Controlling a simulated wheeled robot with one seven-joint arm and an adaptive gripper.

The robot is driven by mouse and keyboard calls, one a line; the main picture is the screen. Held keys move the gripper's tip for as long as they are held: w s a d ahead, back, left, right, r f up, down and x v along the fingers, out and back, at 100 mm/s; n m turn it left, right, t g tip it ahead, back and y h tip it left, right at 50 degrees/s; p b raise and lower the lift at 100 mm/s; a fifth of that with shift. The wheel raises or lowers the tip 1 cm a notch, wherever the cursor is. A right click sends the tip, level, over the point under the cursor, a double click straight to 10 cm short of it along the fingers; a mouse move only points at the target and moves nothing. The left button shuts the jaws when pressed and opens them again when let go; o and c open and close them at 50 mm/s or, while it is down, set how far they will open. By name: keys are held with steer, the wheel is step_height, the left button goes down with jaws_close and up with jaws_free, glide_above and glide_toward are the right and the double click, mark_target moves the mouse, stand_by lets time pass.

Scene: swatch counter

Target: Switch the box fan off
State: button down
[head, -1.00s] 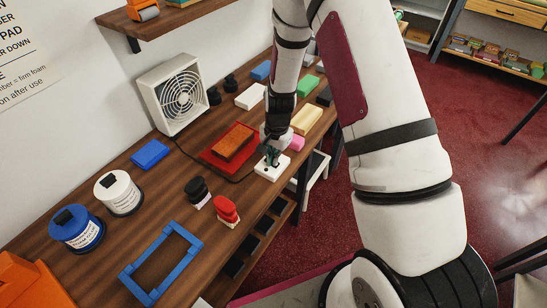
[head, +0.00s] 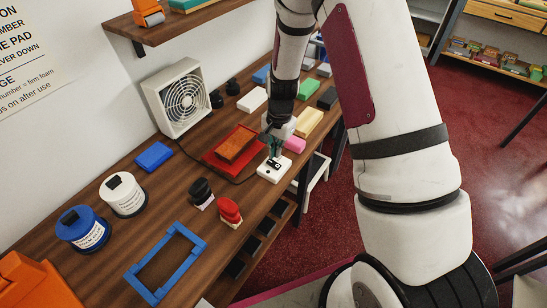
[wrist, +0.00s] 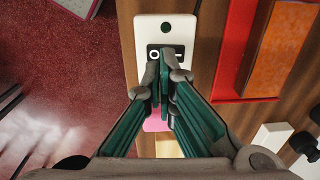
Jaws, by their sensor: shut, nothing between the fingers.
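The box fan (head: 180,98) is a white square unit with a dark round grille, standing on the wooden counter against the wall. A dark cable runs from near it to a white switch box (head: 268,172) at the counter's front edge. In the wrist view the switch box (wrist: 150,28) carries a dark rocker (wrist: 153,54) with a white ring mark at its left end. In the head view my gripper (head: 274,156) points down at the box. I cannot tell whether the tips touch.
A red tray (head: 212,160) with an orange block lies just left of the switch box. A pink block (head: 295,145) is close behind it. Black and red stamps (head: 229,211), a blue frame (head: 136,283) and two tubs (head: 123,196) stand nearer on the counter.

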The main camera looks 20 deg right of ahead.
steer(key=s+a+r+n+t+b, duration=0.1)
steer(key=s+r+n, duration=0.3)
steer(key=r, duration=0.9)
steer(key=s+r+n+t, duration=0.15)
steer(key=s+r, duration=0.35)
steer(key=r, duration=0.9)
steer(key=s+r+n+t, duration=0.2)
steer(key=s+r+n, duration=0.3)
steer(key=s, duration=0.9)
steer(key=shift+s+a+r+t, duration=0.3)
steer(key=shift+r+t, duration=0.05)
steer(key=shift+r, duration=0.7)
